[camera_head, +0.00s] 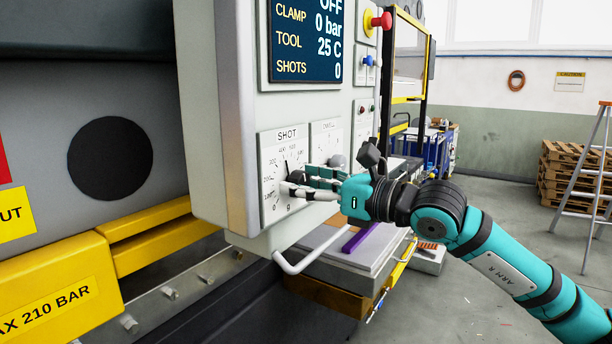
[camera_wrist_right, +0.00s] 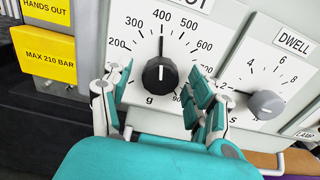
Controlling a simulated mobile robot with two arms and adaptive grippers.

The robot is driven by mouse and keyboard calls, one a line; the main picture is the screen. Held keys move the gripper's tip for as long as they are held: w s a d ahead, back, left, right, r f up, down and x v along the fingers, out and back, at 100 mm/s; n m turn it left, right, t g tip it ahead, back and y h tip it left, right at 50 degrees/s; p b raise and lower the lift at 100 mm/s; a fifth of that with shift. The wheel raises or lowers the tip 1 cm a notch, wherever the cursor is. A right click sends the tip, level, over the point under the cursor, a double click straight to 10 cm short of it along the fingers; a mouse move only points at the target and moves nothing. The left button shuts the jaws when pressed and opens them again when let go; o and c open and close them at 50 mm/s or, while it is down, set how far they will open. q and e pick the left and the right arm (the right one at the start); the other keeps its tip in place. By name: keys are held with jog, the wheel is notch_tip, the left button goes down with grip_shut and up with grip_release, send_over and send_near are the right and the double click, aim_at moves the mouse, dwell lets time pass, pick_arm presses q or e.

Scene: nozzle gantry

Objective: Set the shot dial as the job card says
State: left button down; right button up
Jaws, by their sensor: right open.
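The SHOT dial (camera_head: 270,170) is a white plate on the front of the grey control panel. In the right wrist view its black knob (camera_wrist_right: 160,76) has a white pointer up, at about 400 on a scale in g. My right gripper (camera_head: 296,185) is in front of the dial. In the right wrist view the gripper (camera_wrist_right: 158,88) is open, one finger on each side of the knob. I cannot tell whether either finger touches it. The fingers hide part of the scale. No job card that I can read shows. My left gripper is out of view.
A DWELL dial (camera_wrist_right: 267,103) with a grey knob sits just right of the SHOT dial, its pointer near 2. The screen (camera_head: 307,40) shows clamp 0 bar and shots 0. A red button (camera_head: 380,21) sits higher up. A white rail (camera_head: 310,258) bends out below the panel.

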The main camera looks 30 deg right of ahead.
jog(key=shift+c, duration=0.3)
jog(key=c, duration=1.1)
jog(key=shift+m, duration=0.4)
jog(key=shift+m+b, duration=0.6)
jog(key=shift+m, duration=0.3)
jog(key=m+b, duration=0.1)
jog(key=m, duration=0.2)
jog(key=shift+m, duration=0.3)
jog(key=m, duration=0.2)
jog(key=shift+a+m+b, duration=0.1)
jog(key=shift+m+b, duration=0.2)
jog(key=shift+b, duration=0.1)
jog(key=shift+m, duration=1.5)
